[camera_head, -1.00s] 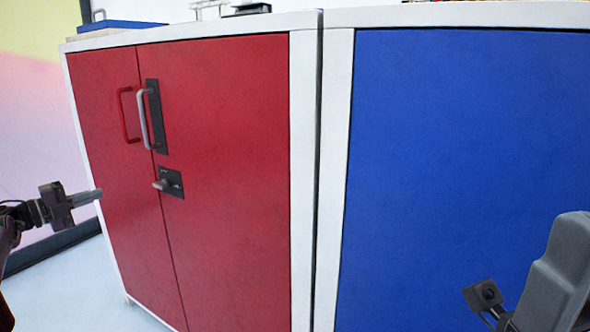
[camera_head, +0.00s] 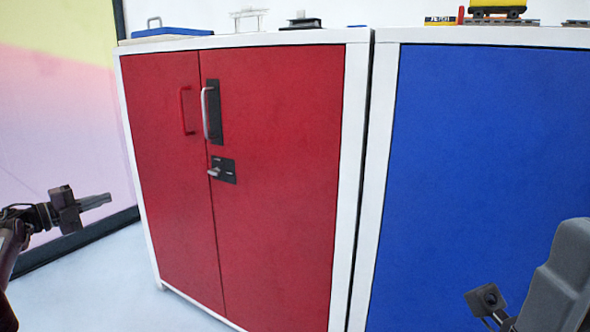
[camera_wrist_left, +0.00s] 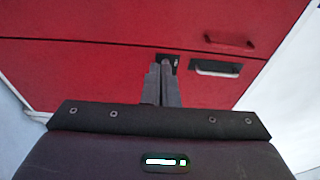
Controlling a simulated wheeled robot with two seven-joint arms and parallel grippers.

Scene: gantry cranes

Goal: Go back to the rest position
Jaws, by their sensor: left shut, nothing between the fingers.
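My left gripper (camera_head: 97,201) is at the left of the head view, in front of and to the left of the red cabinet, apart from it. In the left wrist view its two fingers (camera_wrist_left: 161,85) lie together, shut and empty, pointing toward the red doors. At the right edge of the head view my right arm shows as a grey link with a small dark camera-like part; the fingers of the right gripper are out of view.
The red cabinet (camera_head: 275,220) has closed doors, a red handle (camera_head: 186,110), a grey handle (camera_head: 206,112) and a lock (camera_head: 223,170). A blue cabinet (camera_head: 480,180) stands beside it. A blue case (camera_head: 172,32) and a yellow toy vehicle (camera_head: 497,8) sit on top. Floor is clear at lower left.

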